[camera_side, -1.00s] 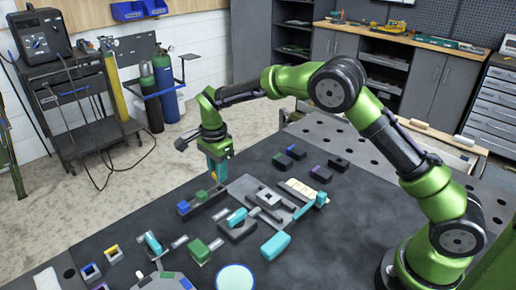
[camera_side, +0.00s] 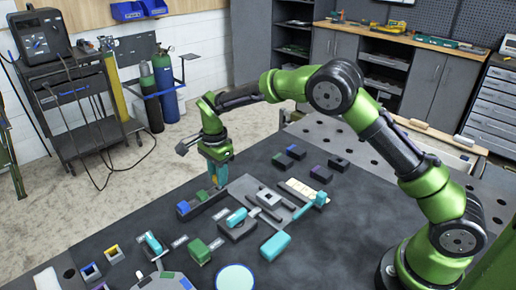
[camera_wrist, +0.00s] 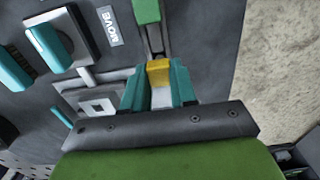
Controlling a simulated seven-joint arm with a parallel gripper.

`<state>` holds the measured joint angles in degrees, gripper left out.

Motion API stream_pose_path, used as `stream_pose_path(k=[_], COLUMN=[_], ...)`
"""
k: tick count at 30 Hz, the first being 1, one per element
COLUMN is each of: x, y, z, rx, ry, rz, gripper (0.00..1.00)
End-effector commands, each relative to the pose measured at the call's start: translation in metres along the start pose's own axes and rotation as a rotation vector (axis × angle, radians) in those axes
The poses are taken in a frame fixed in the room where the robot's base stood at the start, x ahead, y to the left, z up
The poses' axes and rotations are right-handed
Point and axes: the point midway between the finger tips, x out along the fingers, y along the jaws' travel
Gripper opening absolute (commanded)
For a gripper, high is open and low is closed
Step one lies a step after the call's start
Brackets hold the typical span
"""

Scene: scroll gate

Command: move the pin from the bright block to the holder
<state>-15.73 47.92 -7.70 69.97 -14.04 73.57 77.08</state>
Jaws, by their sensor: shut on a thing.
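My gripper (camera_side: 218,184) points down at the right end of a long dark tray (camera_side: 207,205). Its teal fingers are shut on a small yellow piece (camera_wrist: 158,72), seen in the wrist view with a pale part below it. I cannot tell whether this piece is the pin. The tray also carries a green block (camera_side: 201,196) and a blue block (camera_side: 184,208); the green one shows ahead of the fingers in the wrist view (camera_wrist: 147,10). The fingertips hide whether the yellow piece touches the tray. I cannot tell which things are the bright block and the holder.
A grey plate with a square-holed block (camera_side: 269,198) lies right of the tray. A cream block (camera_side: 304,190) with a teal handle (camera_side: 319,199) lies beyond. A dark block with a teal piece (camera_side: 236,217) is close in front. The dark table is clear at front right.

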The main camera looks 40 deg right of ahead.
Motion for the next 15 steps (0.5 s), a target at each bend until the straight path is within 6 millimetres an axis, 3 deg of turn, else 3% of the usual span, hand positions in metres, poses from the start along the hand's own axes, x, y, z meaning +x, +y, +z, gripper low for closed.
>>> stream_pose_path(k=[15], x=[0.0106], y=[0.0001], z=[0.0], rx=[0.0], ry=[0.0], rz=[0.0], gripper=[0.0])
